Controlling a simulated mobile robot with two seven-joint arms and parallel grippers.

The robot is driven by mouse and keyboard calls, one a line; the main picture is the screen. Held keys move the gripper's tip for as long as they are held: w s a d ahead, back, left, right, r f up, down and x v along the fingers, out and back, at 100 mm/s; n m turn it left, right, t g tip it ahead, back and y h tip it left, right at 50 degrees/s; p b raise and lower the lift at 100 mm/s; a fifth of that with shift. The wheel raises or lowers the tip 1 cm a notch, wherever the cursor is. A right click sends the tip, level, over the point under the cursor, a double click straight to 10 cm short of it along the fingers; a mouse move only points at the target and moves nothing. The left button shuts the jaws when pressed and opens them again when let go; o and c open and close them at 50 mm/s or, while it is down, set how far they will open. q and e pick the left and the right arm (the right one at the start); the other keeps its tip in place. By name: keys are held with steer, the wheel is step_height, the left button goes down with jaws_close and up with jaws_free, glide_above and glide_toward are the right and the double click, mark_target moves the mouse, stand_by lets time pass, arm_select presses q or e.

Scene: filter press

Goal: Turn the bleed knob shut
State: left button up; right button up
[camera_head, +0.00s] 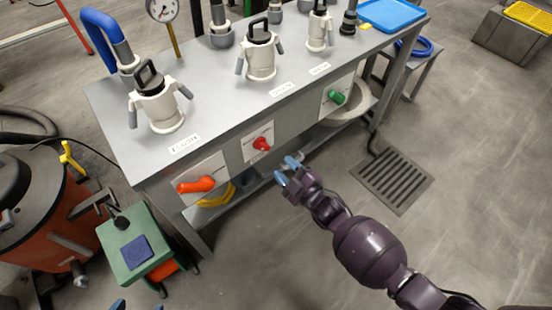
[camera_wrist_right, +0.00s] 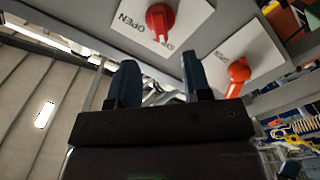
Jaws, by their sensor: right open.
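The front of the grey bench carries three controls on white plates: an orange-red lever (camera_head: 196,185) at left, a red knob (camera_head: 262,144) in the middle and a green knob (camera_head: 337,97) at right. I cannot read which is named bleed. The red knob also shows in the right wrist view (camera_wrist_right: 160,20), with OPEN printed on its plate; the orange lever (camera_wrist_right: 238,72) is to its right there. My right gripper (camera_head: 287,171) is open and empty, below and in front of the red knob, apart from it. Only blue tips of my left gripper (camera_head: 132,306) show at the bottom edge.
White vessels with black handles (camera_head: 261,54) stand on the bench top (camera_head: 225,105). A green box (camera_head: 135,245) and an orange drum (camera_head: 45,225) are at left. A floor grate (camera_head: 391,181) lies at right; the floor around is mostly clear.

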arm_select(q)
steer(key=shift+s, duration=0.15)
arm_select(e)
steer(key=shift+v, duration=1.2)
arm_select(q)
steer(key=shift+r, duration=0.1)
arm_select(e)
steer(key=shift+s, duration=0.1)
arm_select(q)
step_height(320, 180, up, 9)
steer(key=n+t+p, duration=0.1)
steer(key=p, duration=1.1)
steer(key=shift+w+a, duration=0.2)
arm_select(e)
steer(key=s+d+r+m+g+h, duration=0.1)
steer(key=s+d+r+m+h, duration=0.2)
steer(key=s, duration=0.7)
steer(key=s+d+r+m+g+h, duration=0.1)
steer(key=s+d+r+m+h, duration=0.3)
steer(key=s+d+m, duration=0.3)
steer(key=s+d+r+m+g+h, duration=0.1)
steer(key=s+d+r+m+h, duration=0.2)
steer(key=s+d, duration=0.7)
steer(key=s+r+m, duration=0.2)
steer(key=s+r, duration=0.1)
steer(key=s, duration=0.1)
steer(key=shift+s+d+g+h, duration=0.2)
steer(key=shift+d+g+h, duration=0.05)
steer(key=shift+g+h, duration=0.05)
